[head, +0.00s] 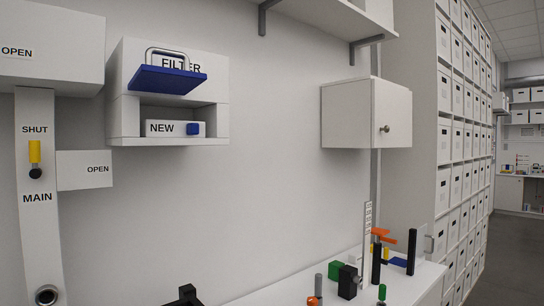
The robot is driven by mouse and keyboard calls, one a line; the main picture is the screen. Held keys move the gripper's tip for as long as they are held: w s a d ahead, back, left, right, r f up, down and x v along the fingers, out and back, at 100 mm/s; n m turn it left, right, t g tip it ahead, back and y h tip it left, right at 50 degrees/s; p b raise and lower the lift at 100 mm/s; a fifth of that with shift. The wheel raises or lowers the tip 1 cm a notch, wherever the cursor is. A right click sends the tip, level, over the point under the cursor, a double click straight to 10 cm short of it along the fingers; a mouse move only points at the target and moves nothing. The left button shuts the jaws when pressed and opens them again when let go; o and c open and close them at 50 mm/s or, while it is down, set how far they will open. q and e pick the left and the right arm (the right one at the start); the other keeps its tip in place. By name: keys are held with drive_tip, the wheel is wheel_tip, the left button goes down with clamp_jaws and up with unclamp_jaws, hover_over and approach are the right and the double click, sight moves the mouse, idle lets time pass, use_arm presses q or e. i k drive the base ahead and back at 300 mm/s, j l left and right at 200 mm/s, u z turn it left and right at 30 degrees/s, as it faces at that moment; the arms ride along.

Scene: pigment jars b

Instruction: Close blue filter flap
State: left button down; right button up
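The blue filter flap (168,80) is on the white filter box (124,72) on the wall, at the upper left. The flap sticks out from the box front, close to level and slightly tilted, so it stands open. A grey metal loop handle (180,50) rises above the flap and partly covers the word FILTER. Below the flap, the opening holds a white block marked NEW (160,128) with a blue knob (193,129). Neither of my grippers can be made out in the head view.
A white panel (35,240) with a yellow-handled valve (35,152) and OPEN, SHUT and MAIN labels is left of the filter box. A closed wall cabinet (347,115) hangs to the right. Several coloured blocks and posts stand on a white bench (418,285). A dark object (185,297) shows at the bottom edge.

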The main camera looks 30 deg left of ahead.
sight(148, 77)
drive_tip(key=u, duration=1.65)
